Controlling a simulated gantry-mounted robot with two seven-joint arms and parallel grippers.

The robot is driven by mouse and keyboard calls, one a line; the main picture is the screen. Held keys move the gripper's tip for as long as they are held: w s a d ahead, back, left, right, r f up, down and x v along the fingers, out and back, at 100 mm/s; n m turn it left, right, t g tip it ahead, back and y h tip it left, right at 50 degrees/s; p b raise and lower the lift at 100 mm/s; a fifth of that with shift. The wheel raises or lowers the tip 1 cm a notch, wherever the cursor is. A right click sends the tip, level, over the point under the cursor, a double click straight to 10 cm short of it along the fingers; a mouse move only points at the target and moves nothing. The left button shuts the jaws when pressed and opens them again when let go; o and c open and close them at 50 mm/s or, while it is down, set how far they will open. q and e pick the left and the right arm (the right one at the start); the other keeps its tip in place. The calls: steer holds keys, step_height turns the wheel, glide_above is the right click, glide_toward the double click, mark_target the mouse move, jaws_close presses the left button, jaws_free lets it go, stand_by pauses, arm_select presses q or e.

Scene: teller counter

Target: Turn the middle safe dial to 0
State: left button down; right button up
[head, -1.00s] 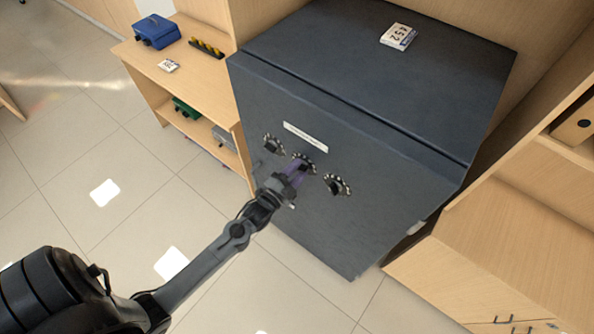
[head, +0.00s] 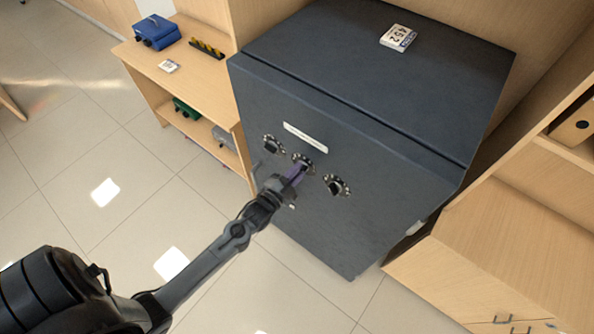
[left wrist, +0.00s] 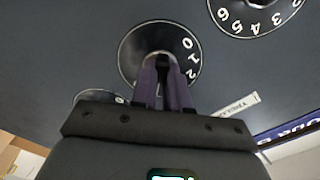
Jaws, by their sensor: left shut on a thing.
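The dark grey safe (head: 400,185) stands in the middle of the head view with three black dials in a row on its front. The middle dial (head: 303,160) is partly hidden by my left gripper (head: 298,172). In the left wrist view the purple fingers of that gripper (left wrist: 165,78) are shut on the knob of the middle dial (left wrist: 130,55); digits 0, 1 and 2 show at its right side. The left dial (head: 273,144) and right dial (head: 337,185) are free. My right gripper is not in view.
A white label (head: 305,137) is above the dials. A card reading 452 (head: 398,37) lies on top of the safe. A wooden shelf (head: 150,62) at left holds a blue box (head: 157,32). A wooden cabinet (head: 480,260) stands at right. Open floor lies at left.

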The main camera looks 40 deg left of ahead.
arm_select(q)
steer(key=shift+n+p, duration=4.55)
steer(key=shift+n, duration=9.85)
steer(key=c, duration=1.1)
jaws_free()
